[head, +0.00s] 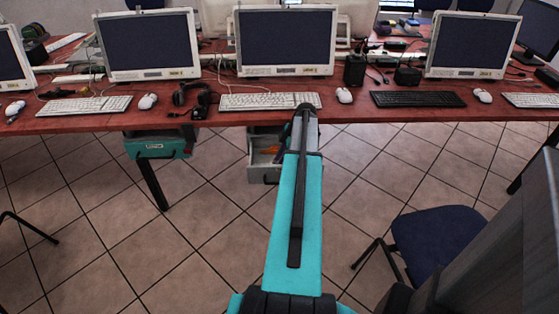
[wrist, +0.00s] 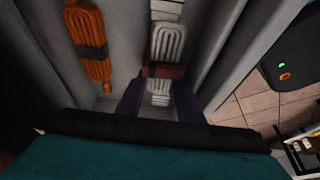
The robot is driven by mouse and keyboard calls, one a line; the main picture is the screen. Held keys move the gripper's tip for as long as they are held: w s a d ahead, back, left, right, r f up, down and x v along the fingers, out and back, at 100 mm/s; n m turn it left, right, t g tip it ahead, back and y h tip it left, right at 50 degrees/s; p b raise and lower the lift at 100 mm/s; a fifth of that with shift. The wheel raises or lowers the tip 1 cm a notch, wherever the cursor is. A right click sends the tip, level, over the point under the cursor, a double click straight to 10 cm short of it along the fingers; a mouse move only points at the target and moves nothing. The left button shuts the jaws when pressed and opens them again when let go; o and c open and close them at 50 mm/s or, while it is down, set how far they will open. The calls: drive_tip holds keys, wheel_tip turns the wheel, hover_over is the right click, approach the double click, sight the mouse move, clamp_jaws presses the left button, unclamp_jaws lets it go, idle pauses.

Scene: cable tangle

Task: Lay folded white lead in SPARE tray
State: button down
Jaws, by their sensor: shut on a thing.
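In the wrist view, my gripper (wrist: 158,82) points down into a grey-walled tray (wrist: 213,45). Its dark fingers are shut on the folded white lead (wrist: 169,42), one on each side, near a dark red band across it. The lead lies lengthwise between two grey walls; I cannot tell whether it touches the floor of that compartment. In the head view, my arm reaches to the table's front edge and hides the gripper and the white lead. A grey open tray (head: 256,173) shows below the table beside my arm. No SPARE label is readable.
An orange folded lead (wrist: 88,40) with a dark band lies in the compartment to the left. A dark box (wrist: 300,55) with green and red lights is at right. A teal bin (head: 158,147) hangs under the red table (head: 225,116). A blue chair (head: 440,240) stands right.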

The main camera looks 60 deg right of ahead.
drive_tip(key=shift+f, duration=0.35)
idle(0.5)
drive_tip(key=c, duration=1.1)
unclamp_jaws()
drive_tip(key=shift+s+a, duration=0.1)
drive_tip(key=shift+r+p, duration=2.15)
drive_tip(key=shift+r, duration=2.4)
drive_tip(key=shift+r, duration=0.1)
